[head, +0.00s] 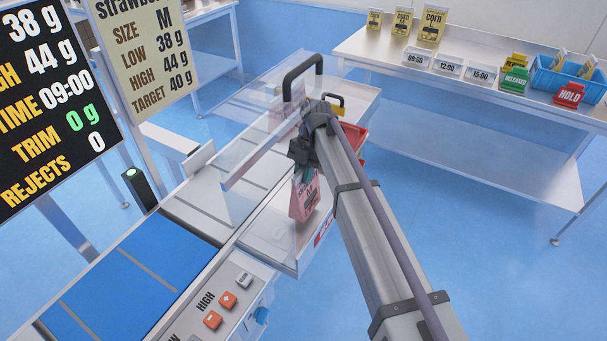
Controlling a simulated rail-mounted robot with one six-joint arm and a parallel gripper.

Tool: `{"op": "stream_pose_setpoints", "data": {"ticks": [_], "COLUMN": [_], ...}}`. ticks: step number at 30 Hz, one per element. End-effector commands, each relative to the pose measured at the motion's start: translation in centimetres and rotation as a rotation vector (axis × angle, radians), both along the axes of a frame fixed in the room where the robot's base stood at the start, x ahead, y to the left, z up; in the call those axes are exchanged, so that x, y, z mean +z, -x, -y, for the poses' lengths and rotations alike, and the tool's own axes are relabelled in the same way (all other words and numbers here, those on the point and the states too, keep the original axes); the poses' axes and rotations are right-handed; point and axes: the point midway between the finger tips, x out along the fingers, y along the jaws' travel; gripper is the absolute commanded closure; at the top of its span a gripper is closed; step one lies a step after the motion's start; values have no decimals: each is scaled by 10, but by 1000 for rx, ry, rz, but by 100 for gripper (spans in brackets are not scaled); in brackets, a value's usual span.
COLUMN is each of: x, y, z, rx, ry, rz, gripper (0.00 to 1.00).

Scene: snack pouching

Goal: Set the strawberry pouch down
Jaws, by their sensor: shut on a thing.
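The strawberry pouch (303,202) is pink and hangs upright below the end of my arm in the head view. My gripper (303,173) is shut on its top edge, partly hidden by my arm. The pouch is over or beside the pale tray-like surface (268,236) at the right side of the conveyor. I cannot tell whether its bottom touches that surface.
A clear guard with a black handle (301,72) stands close to my arm. A red bin (359,150) is partly hidden behind the arm. The conveyor (150,250) has a blue belt. A steel table (480,85) at right holds corn pouches, time cards and a blue basket (567,78).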

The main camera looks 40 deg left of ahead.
Motion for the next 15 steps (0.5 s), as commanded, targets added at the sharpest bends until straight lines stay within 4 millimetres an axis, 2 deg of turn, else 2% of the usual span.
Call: {"op": "stream_pose_setpoints", "data": {"ticks": [11, 12, 15], "x": [-10, -10, -10], "y": [0, 0, 0], "z": [0, 0, 0], "rx": [0, 0, 0], "ry": [0, 0, 0], "rz": [0, 0, 0], "gripper": [100, 81, 72]}}
